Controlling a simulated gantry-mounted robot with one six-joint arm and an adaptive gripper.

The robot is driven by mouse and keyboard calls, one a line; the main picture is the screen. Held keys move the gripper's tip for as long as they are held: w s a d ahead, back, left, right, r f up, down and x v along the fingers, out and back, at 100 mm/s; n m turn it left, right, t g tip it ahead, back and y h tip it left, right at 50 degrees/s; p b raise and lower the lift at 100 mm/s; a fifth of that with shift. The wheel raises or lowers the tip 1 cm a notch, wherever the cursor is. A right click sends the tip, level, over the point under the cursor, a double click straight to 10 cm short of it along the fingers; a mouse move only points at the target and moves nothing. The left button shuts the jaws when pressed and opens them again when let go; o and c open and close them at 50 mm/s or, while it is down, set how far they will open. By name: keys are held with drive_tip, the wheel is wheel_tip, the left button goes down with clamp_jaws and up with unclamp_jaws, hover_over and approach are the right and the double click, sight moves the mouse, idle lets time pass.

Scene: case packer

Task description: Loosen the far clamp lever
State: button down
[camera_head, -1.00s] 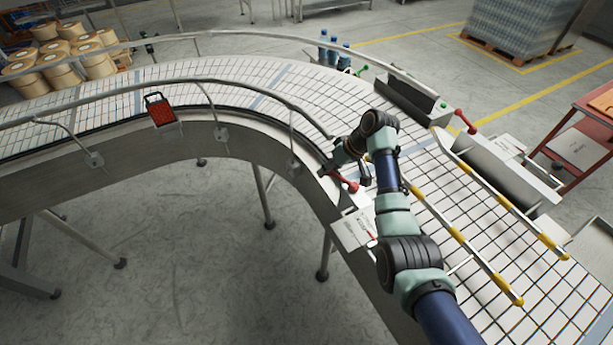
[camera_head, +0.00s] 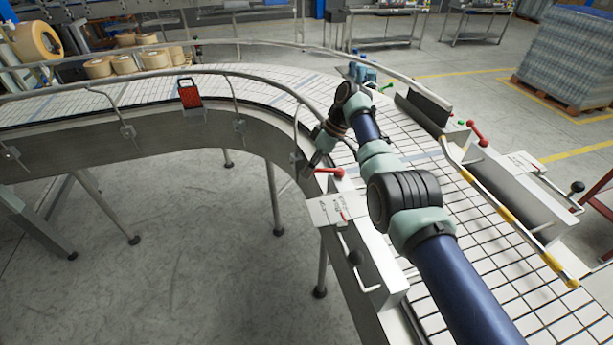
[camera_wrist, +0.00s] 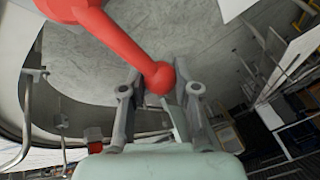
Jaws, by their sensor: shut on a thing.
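A red clamp lever (camera_head: 330,172) with ball ends sits on the near guide rail, by the white label plate. My gripper (camera_head: 314,168) is at its left end, reaching over the rail from the belt side. In the wrist view the red lever (camera_wrist: 125,45) runs down from the upper left, and its ball end lies between the two grey fingers (camera_wrist: 160,88) of my gripper. The fingers are shut on it; the exact contact is hard to see. A second red lever (camera_head: 477,133) stands on the opposite rail, apart from my gripper.
A label plate (camera_head: 335,209) and a black-knobbed crank (camera_head: 356,260) are on the near side. Another black-knobbed crank (camera_head: 577,187) is at right. Yellow-banded guide rails (camera_head: 508,215) run along the belt. A red-faced panel (camera_head: 189,94) stands on the curve. The belt (camera_head: 440,250) looks empty.

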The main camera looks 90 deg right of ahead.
drive_tip(key=shift+s+a+n+y+b, duration=0.1)
drive_tip(key=shift+a+n+y+b, duration=0.3)
drive_tip(key=shift+n, duration=0.3)
drive_tip(key=c, duration=0.8)
unclamp_jaws()
drive_tip(key=shift+a, duration=0.1)
drive_tip(key=shift+c, duration=0.2)
wheel_tip(320, 180, up, 10)
drive_tip(key=shift+r, duration=0.1)
